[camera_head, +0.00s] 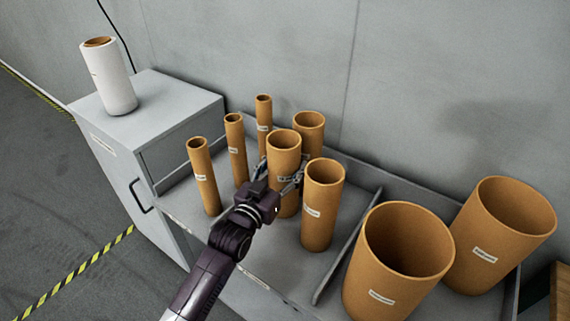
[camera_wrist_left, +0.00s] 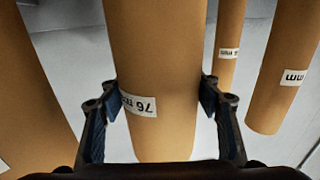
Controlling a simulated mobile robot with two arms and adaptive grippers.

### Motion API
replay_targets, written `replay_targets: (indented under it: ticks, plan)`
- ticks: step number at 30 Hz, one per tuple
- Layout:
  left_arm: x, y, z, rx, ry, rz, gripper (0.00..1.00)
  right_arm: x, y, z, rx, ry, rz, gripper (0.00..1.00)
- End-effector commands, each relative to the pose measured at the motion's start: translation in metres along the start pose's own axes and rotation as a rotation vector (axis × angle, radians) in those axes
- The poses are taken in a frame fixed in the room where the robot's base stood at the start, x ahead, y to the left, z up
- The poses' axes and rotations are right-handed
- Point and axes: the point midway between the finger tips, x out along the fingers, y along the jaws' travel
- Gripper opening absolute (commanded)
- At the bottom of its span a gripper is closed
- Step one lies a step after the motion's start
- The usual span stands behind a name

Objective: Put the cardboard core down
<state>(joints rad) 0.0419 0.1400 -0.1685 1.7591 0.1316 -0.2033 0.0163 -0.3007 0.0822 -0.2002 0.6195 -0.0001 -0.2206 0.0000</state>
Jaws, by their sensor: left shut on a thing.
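The held cardboard core (camera_head: 285,148) is a brown upright tube among other cores in the grey bin. It also shows in the left wrist view (camera_wrist_left: 155,60), with a white label reading "76" upside down. My left gripper (camera_head: 279,178) is shut on it from the near side, with one blue-padded finger on each flank in the left wrist view (camera_wrist_left: 165,108). The arm hides part of the core's lower end in the head view. I cannot tell whether its base touches the bin floor. My right gripper is not in view.
Three thin cores, one of them at the near left (camera_head: 203,178), stand left of the held core. A similar core (camera_head: 309,130) is close behind it and another (camera_head: 321,208) close right. Beyond a divider (camera_head: 345,250) stand two wide cores. A white roll (camera_head: 108,80) stands on a grey cabinet (camera_head: 165,105).

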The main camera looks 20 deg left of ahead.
Motion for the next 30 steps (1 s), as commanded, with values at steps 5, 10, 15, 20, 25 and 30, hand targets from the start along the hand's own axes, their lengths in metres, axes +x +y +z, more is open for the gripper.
replay_targets:
  ticks: [5, 10, 15, 20, 25, 30]
  plan:
    - [0.000, 0.000, 0.001, 0.000, -0.001, 0.000, 0.75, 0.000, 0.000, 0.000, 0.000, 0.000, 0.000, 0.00]
    - [0.000, 0.000, 0.001, 0.000, -0.001, 0.000, 0.75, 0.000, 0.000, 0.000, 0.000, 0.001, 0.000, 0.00]
    - [0.000, 0.000, -0.003, 0.000, 0.000, 0.000, 0.75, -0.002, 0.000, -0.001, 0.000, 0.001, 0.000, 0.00]
    - [-0.018, 0.000, 0.001, 0.000, -0.003, 0.000, 0.75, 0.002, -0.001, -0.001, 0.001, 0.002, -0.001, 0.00]
    - [-0.053, 0.000, 0.002, 0.001, -0.004, 0.001, 0.75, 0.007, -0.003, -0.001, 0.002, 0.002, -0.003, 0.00]
    - [-0.086, 0.000, 0.001, 0.001, -0.004, 0.000, 0.75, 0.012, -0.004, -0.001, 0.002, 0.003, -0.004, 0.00]
